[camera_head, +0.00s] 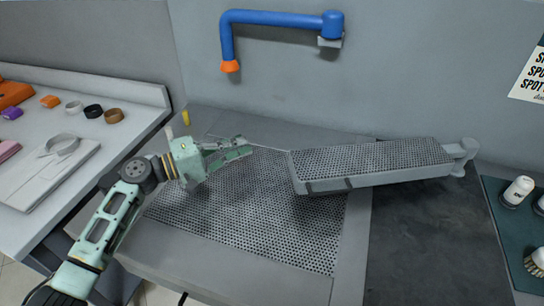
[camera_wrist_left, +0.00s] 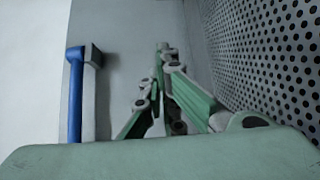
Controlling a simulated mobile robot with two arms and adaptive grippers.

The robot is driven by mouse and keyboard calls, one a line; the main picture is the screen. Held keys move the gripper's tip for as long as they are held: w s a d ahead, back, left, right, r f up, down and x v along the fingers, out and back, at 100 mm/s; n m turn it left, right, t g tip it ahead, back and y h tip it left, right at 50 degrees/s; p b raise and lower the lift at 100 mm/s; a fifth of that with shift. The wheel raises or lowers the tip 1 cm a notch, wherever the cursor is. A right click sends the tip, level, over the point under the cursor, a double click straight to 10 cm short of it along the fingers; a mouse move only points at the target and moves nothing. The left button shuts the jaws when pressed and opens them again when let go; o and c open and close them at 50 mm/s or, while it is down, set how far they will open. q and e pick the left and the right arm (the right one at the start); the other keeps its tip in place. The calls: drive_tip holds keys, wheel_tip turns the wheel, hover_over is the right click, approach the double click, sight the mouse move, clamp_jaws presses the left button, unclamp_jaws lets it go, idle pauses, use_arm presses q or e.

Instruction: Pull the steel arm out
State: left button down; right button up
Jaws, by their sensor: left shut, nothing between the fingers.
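The steel arm (camera_head: 372,163) is a long grey bar with a perforated top, in the head view right of centre. Its right end meets a pivot bracket (camera_head: 462,155) near the wall. Its free left end reaches out over the perforated table top. My left gripper (camera_head: 246,148) is pale green, shut and empty, a short way left of that free end and apart from it. In the left wrist view its fingers (camera_wrist_left: 163,60) are together with nothing between them. I cannot make out the steel arm there. My right gripper is not in view.
The perforated table (camera_head: 250,235) is otherwise clear. A blue pipe (camera_head: 270,18) with an orange nozzle hangs on the wall above. A white counter (camera_head: 30,215) with a folded shirt (camera_head: 58,160) stands left. A dark tray (camera_head: 500,225) with bottles and a brush lies right.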

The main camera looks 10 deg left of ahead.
use_arm(q)
drive_tip(key=p+x, duration=0.3)
drive_tip(key=x, duration=0.7)
drive_tip(key=shift+w+d+r, duration=0.1)
drive_tip(key=shift+d, duration=0.15)
drive_tip(key=s, duration=0.1)
drive_tip(key=s+p, duration=0.2)
drive_tip(key=shift+s+d, duration=0.25)
drive_tip(key=shift+d, duration=0.05)
drive_tip(key=shift+s+p, duration=0.3)
drive_tip(key=shift+s, duration=0.05)
drive_tip(key=shift+d, duration=0.1)
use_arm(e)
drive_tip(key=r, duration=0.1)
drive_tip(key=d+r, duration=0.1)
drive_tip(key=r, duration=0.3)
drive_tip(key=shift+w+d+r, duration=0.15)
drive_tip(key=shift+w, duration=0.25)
use_arm(q)
drive_tip(key=shift+w+f, duration=0.1)
drive_tip(key=shift+f, duration=0.15)
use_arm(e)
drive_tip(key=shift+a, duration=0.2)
